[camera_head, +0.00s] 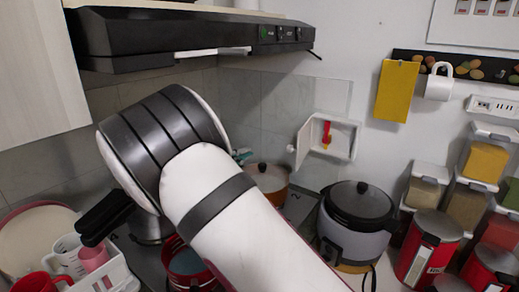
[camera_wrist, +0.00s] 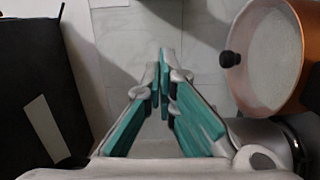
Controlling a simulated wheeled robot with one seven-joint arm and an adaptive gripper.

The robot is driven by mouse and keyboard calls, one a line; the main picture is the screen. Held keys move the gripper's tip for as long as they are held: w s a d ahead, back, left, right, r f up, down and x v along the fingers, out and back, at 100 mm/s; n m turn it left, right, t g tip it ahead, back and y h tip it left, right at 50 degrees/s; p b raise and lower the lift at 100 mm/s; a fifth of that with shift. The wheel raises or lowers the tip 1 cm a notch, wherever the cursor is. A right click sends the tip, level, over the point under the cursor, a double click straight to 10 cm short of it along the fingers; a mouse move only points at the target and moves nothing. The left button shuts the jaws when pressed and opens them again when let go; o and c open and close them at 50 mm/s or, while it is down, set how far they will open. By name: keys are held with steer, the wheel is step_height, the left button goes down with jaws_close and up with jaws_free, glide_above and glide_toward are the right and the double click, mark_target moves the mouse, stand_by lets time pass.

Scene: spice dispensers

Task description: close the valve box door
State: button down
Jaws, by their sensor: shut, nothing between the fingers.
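The white valve box (camera_head: 345,142) is on the back wall in the head view, with a red and yellow valve (camera_head: 326,134) inside. Its door (camera_head: 304,142) stands open, swung out at the box's left side. My gripper (camera_wrist: 163,62) shows in the wrist view with its teal fingers together at the tips and nothing between them. In the head view only a bit of teal (camera_head: 242,155) shows past my arm, to the left of the door and apart from it. The valve box is not visible in the wrist view.
The black range hood (camera_head: 190,35) hangs above my arm. A pot with an orange side (camera_head: 268,180) stands below and left of the box; a rice cooker (camera_head: 357,215) stands below it. A yellow board (camera_head: 396,90) and mug (camera_head: 439,82) hang at right. Spice dispensers (camera_head: 430,250) stand at right.

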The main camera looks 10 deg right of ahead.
steer(key=w+d+p, duration=0.3)
steer(key=d, duration=0.7)
steer(key=shift+w+d, duration=0.15)
steer(key=shift+d, duration=0.25)
steer(key=shift+f, duration=0.1)
